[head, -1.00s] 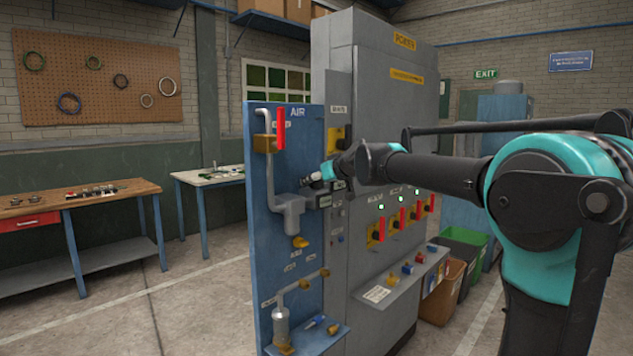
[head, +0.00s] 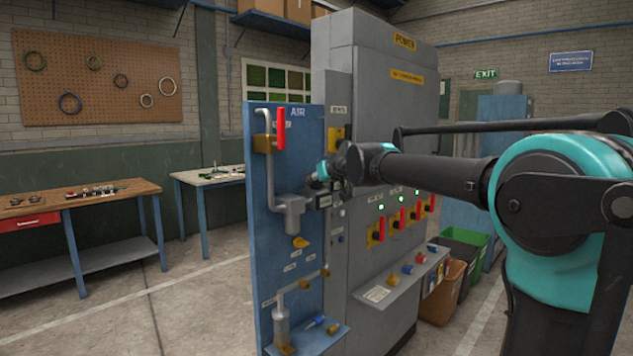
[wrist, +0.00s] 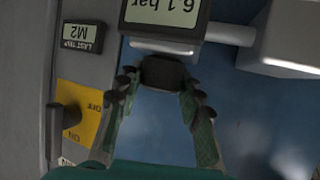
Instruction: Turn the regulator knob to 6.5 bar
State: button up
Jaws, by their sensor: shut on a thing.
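The regulator knob (wrist: 163,72) is a dark round piece at the top middle of the wrist view, below the pressure display (wrist: 165,14). The display appears upside down, is cut by the top edge, and reads about 6.1 bar. My gripper (wrist: 160,80) has a finger on each side of the knob and is shut on it. In the head view my gripper (head: 322,172) is at the blue AIR panel (head: 258,230), just above the display (head: 324,201) and beside the grey regulator body (head: 293,207). The knob is hidden there.
A yellow ON/OFF switch plate (wrist: 80,120) with a dark handle (wrist: 62,118) sits left of my gripper. A pale pipe (wrist: 230,34) runs to the right of the display. The grey POWER cabinet (head: 375,90) stands right beside the panel. A red valve lever (head: 281,128) is above.

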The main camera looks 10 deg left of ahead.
jog(key=shift+s+f+m+t+h, duration=0.15)
jog(key=shift+m+t+h, duration=0.35)
jog(key=shift+m+h, duration=0.8)
jog(key=o, duration=1.2)
jog(key=v, duration=1.2)
